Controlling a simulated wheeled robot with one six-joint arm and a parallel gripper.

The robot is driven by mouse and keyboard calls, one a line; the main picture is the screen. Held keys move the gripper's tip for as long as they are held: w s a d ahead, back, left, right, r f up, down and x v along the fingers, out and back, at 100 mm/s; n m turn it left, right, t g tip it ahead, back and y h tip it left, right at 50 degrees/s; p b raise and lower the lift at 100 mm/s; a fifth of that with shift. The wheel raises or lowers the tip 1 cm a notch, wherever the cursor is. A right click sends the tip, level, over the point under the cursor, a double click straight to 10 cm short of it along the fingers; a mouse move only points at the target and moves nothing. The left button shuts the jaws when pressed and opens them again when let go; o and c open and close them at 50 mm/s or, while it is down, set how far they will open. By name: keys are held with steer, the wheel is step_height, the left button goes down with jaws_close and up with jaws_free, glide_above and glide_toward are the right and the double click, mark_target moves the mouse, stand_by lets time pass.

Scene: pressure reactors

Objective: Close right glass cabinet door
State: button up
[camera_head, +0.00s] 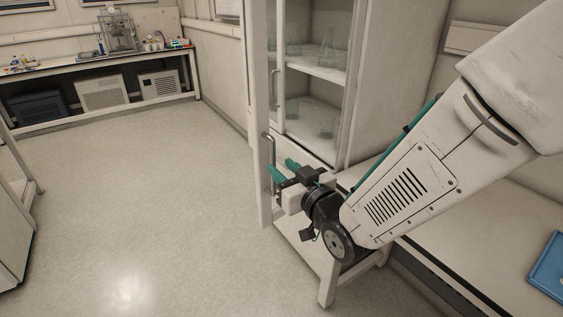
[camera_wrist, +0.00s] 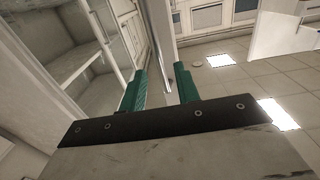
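The glass cabinet (camera_head: 395,75) stands right of centre in the head view, with glassware on its shelves. A tall pale door panel (camera_head: 261,110) stands at its left front, seen nearly edge-on and apparently swung out. A vertical metal handle (camera_head: 268,150) is low on this panel. My gripper (camera_head: 279,169) has green fingers and is at the handle. In the wrist view my gripper (camera_wrist: 160,68) has its fingers apart, with the panel edge and a slim bar (camera_wrist: 166,78) showing between them. Whether a finger touches the bar, I cannot tell.
A second handle (camera_head: 274,88) shows higher up, by the shelves. A low bench (camera_head: 475,225) with a blue tray (camera_head: 550,268) stands at the right. The floor (camera_head: 140,190) left of the cabinet is clear. A bench (camera_head: 100,62) with equipment is at the back.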

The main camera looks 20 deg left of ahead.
mark_target(275, 161)
steer(key=shift+x, duration=1.65)
jaws_close()
steer(key=shift+a, duration=0.1)
